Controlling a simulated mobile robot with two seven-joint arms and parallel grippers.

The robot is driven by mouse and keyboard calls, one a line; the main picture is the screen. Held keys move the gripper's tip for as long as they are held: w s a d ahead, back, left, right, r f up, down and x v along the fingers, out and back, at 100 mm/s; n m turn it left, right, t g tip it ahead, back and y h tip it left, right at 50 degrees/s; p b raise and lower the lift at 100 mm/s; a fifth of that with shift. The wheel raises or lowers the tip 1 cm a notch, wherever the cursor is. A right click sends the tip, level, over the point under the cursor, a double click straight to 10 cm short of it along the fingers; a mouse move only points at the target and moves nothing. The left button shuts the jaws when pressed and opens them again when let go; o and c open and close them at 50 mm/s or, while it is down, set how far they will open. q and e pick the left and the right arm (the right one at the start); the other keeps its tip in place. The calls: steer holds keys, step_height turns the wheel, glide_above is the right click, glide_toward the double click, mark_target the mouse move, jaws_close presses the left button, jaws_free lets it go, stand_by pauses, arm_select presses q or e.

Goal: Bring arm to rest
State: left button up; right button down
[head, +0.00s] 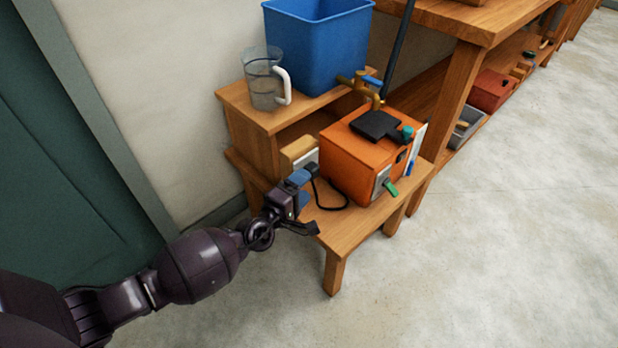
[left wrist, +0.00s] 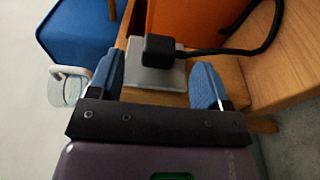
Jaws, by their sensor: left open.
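My left gripper (head: 303,189) reaches in from the left in the head view, at the left end of the low wooden bench. It is open, and its two blue fingers also show in the left wrist view (left wrist: 165,82). Between and beyond the fingers is a black plug (left wrist: 160,50) on a grey socket plate (left wrist: 153,76). A black cable runs from the plug towards the orange box (head: 362,158). I see nothing held between the fingers. My right gripper is in neither view.
A clear jug (head: 264,82) and a blue bin (head: 318,45) stand on the raised wooden shelf (head: 236,95). A brass tap (head: 362,88) is beside the bin. A workbench (head: 460,22) stands at the right. The concrete floor (head: 480,260) in front is clear.

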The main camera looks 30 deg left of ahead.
arm_select(q)
steer(key=s+a+p, duration=0.1)
steer(key=s, duration=0.5)
steer(key=shift+s, duration=0.15)
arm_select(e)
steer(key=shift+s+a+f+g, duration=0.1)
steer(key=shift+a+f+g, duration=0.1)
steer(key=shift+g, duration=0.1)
arm_select(q)
steer(key=s+r+m+g+y+p, duration=0.1)
steer(key=s+r+m+p, duration=0.4)
steer(key=s, duration=0.7)
steer(key=s+r+m+g+y+p, duration=0.1)
steer(key=s+r+m+g+p, duration=0.2)
steer(key=s, duration=0.9)
steer(key=s+r+m+g+y+p, duration=0.1)
steer(key=s+r+m+g+p, duration=0.1)
steer(key=s+r+m+p, duration=0.5)
steer(key=s+m+p, duration=0.1)
steer(key=s+p, duration=0.2)
steer(key=s, duration=0.3)
steer(key=shift+a+r+m+g+p, duration=0.3)
steer(key=shift+a+r+m, duration=0.05)
steer(key=shift+r+m, duration=0.05)
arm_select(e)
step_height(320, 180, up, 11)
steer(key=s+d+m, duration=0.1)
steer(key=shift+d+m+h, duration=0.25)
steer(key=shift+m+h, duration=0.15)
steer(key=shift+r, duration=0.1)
